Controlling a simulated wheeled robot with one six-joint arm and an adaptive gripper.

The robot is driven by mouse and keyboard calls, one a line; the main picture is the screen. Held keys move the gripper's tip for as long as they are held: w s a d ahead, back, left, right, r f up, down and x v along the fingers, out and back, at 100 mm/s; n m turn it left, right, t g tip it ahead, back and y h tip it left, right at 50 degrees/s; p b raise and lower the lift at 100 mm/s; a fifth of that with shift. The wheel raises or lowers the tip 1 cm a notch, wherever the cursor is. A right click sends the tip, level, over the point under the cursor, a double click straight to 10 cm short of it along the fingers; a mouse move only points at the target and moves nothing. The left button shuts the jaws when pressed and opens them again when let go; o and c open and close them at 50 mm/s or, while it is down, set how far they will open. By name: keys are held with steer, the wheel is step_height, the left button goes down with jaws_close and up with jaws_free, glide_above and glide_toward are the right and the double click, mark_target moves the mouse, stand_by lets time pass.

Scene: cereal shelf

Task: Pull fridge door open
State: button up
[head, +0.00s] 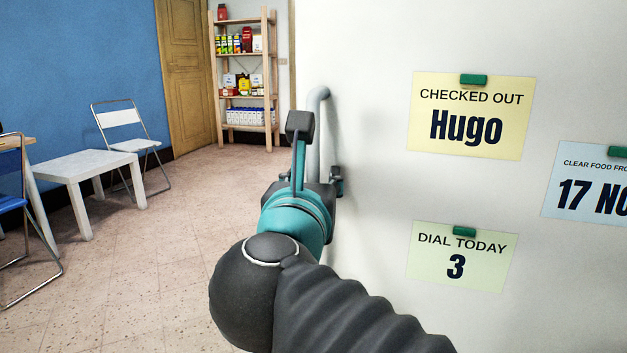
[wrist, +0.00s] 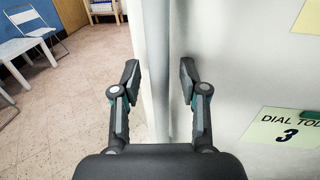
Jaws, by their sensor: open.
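The white fridge door (head: 380,190) fills the right half of the head view and looks closed. Its upright grey bar handle (head: 320,120) runs along the door's left edge, with a bent top end; its lower part is hidden behind my gripper (head: 318,183). In the wrist view my gripper (wrist: 159,78) is open and empty, with one finger on each side of the handle (wrist: 157,45). The handle runs down between the fingers, with a gap on both sides. How deep it lies between them I cannot tell.
Notes are fixed to the door, including a yellow one reading Hugo (head: 466,128) and a green one reading 3 (head: 457,262). To the left stand a white table (head: 90,163), a folding chair (head: 122,118) and a stocked shelf (head: 243,100). The tiled floor (head: 165,240) between is clear.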

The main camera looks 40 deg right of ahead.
mark_target(312, 106)
step_height(312, 106, up, 10)
steer(key=shift+f, duration=0.15)
stand_by(0.3)
steer(key=shift+c, duration=0.2)
